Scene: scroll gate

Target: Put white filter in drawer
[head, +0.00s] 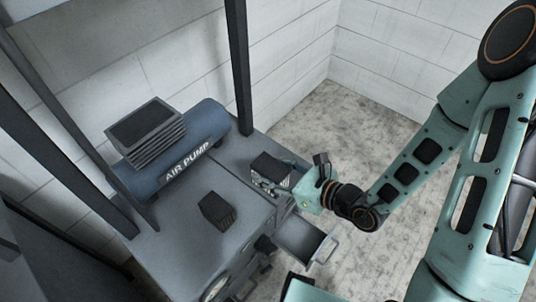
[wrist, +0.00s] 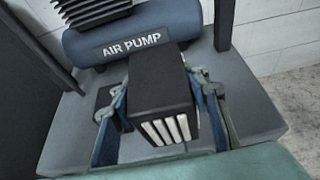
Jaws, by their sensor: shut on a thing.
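The white filter, a dark block with white slats on its end (wrist: 165,128), sits between the two fingers of my gripper (wrist: 162,100) in the wrist view. My gripper is shut on it. In the head view the held filter (head: 270,167) is at the bench's right side, and my gripper (head: 284,186) reaches it from the right. The drawer (head: 303,240) is pulled open at the bench's front right, with its handle (head: 325,249) outward. The drawer lies below and in front of the held filter. Its visible inside looks empty.
A second dark block (head: 217,211) stands on the bench top (head: 165,245), left of my gripper. The blue air pump (head: 185,150) lies behind it. A dark upright post (head: 240,70) stands at the bench's back. Bare floor (head: 345,125) is to the right.

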